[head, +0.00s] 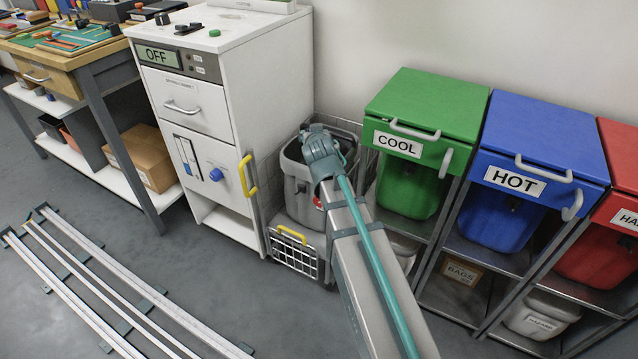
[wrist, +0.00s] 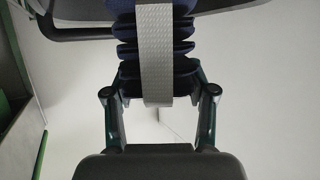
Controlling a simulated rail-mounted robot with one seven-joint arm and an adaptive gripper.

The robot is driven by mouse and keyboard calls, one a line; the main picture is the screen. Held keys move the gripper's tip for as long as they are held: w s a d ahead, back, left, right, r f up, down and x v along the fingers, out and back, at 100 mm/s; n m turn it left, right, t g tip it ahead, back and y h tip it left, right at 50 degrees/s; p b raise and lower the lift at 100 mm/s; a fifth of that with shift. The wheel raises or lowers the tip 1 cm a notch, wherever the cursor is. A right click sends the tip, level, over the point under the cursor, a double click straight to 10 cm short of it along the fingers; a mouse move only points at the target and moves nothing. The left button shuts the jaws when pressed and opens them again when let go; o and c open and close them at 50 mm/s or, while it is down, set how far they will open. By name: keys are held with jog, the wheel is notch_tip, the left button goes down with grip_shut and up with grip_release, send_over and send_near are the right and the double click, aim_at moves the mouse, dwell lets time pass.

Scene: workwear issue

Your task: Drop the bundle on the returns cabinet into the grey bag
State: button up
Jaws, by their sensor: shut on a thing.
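My gripper (head: 322,148) is over the mouth of the grey bag (head: 303,200), which stands between a white cabinet and the green COOL bin. In the wrist view my gripper (wrist: 160,95) is shut on a dark blue folded bundle (wrist: 126,50) with a pale woven band around it. The bundle is hidden behind my gripper in the head view. A dark rim and handle (wrist: 75,36) show beyond the bundle in the wrist view, and look like the bag's. I cannot tell how far the bundle is above or inside the bag.
The white cabinet (head: 262,70) with an OFF display and yellow handle stands close on the left. The green COOL bin (head: 425,105) and blue HOT bin (head: 545,135) stand to the right. Floor rails (head: 95,290) lie at the lower left.

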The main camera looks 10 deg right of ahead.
jog(key=o, duration=1.4)
jog(key=shift+c, duration=0.2)
jog(key=shift+r, duration=0.15)
notch_tip(320, 180, up, 10)
jog(key=shift+f, duration=0.1)
